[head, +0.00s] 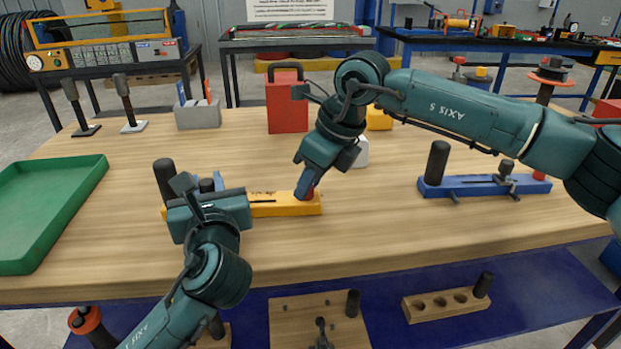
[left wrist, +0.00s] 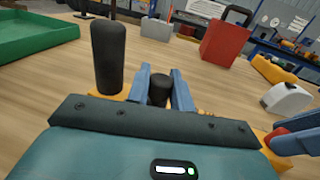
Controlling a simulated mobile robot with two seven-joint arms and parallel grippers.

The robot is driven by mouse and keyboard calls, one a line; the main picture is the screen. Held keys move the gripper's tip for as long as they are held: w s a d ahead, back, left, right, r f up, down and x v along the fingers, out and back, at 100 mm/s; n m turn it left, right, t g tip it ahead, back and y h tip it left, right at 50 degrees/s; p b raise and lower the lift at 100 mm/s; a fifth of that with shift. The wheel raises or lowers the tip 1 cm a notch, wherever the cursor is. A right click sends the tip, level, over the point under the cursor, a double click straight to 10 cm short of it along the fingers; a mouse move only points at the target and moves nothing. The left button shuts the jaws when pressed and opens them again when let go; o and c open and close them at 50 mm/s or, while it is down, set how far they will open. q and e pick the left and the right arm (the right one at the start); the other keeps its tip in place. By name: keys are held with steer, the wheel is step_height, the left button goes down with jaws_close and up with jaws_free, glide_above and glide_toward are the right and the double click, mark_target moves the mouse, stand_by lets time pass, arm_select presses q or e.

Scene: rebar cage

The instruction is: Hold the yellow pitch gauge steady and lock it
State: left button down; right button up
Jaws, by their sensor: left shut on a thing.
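The yellow pitch gauge (head: 285,208) lies flat on the wooden bench, with a tall black handle (head: 164,180) at its left end and a red knob (head: 310,194) at its right end. My left gripper (head: 206,185) is over the gauge's left part. In the left wrist view its blue fingers stand on either side of a short black post (left wrist: 158,90) of the gauge, shut on it. The handle (left wrist: 108,58) stands left of the fingers. My right gripper (head: 305,186) points down at the red knob, close to or touching it; its finger gap is hidden.
A green tray (head: 80,188) lies at the left. A blue gauge (head: 470,188) with a black handle lies at the right. A red box (head: 286,105) and a grey block (head: 198,115) stand behind. The bench front is clear.

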jaws_close()
steer(key=shift+n, duration=0.3)
steer(key=n+g, duration=0.1)
steer(key=n, duration=0.2)
steer(key=shift+w+n+y, duration=0.15)
steer(key=shift+n+y, duration=0.15)
steer(key=n+g, duration=0.1)
steer(key=n, duration=0.2)
steer(key=shift+w+n+g, duration=0.1)
steer(key=shift+n+g, duration=0.2)
steer(key=shift+g, duration=0.1)
steer(key=n+g, duration=0.1)
steer(key=n, duration=0.1)
steer(key=n+g+h, duration=0.1)
steer(key=n, duration=0.2)
steer(key=shift+w+a, duration=0.1)
steer(key=n, duration=0.2)
steer(key=n+g+h, duration=0.1)
steer(key=n, duration=0.2)
steer(key=shift+a+h, duration=0.1)
steer(key=shift+h, duration=0.2)
steer(key=shift+n, duration=0.3)
